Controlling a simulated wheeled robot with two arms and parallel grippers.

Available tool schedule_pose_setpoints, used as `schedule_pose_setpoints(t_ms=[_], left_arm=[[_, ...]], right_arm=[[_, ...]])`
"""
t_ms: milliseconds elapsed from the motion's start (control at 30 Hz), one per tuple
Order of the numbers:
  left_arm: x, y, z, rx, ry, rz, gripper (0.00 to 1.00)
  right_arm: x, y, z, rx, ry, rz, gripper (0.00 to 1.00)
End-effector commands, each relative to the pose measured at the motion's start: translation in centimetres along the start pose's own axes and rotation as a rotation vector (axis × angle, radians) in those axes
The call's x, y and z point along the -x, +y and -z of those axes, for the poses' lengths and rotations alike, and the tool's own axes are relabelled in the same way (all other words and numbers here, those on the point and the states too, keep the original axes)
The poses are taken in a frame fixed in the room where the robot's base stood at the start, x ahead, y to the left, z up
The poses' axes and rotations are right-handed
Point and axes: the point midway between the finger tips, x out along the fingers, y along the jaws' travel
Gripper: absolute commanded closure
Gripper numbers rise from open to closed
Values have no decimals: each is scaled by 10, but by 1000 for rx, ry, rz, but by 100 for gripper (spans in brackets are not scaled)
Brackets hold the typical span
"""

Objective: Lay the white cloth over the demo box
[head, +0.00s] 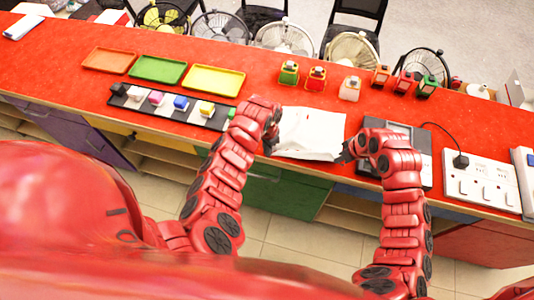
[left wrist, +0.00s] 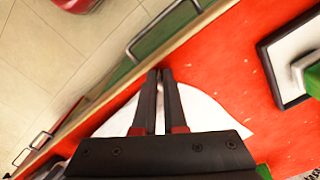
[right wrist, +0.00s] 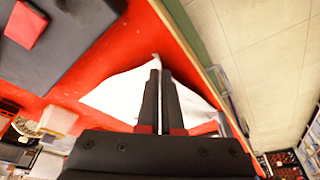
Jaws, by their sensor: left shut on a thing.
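The white cloth (head: 310,130) lies on the red counter between my two grippers. It also shows in the left wrist view (left wrist: 205,108) and the right wrist view (right wrist: 118,92). My left gripper (head: 270,148) is shut on its near left corner. My right gripper (head: 347,153) is at its near right corner, with fingers shut together and a bit of cloth showing at the tips (right wrist: 160,70). A dark grey box (head: 405,126), which looks like the demo box, sits to the right of the cloth, partly hidden by my right arm. The cloth is beside it.
A black strip (head: 130,103) with several coloured blocks lies left of the cloth. Orange (head: 108,60), green (head: 157,70) and yellow (head: 214,79) trays lie behind it. Small coloured items stand along the back. A white socket panel (head: 482,184) is at the right.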

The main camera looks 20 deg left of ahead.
Motion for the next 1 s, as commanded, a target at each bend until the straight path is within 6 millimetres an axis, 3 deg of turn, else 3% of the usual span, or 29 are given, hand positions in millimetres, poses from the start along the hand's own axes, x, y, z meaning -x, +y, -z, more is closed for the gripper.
schedule_pose_setpoints(t_ms=[233,600,1000], left_arm=[[2,-2,-2,3,-4,2,100],[48,-2,-2,3,-2,3,100],[56,-1,-2,-3,0,6,100]], right_arm=[[0,2,-2,-2,-3,-5,100],[0,2,-1,-2,-3,-4,100],[6,1,-1,1,-4,-6,100]])
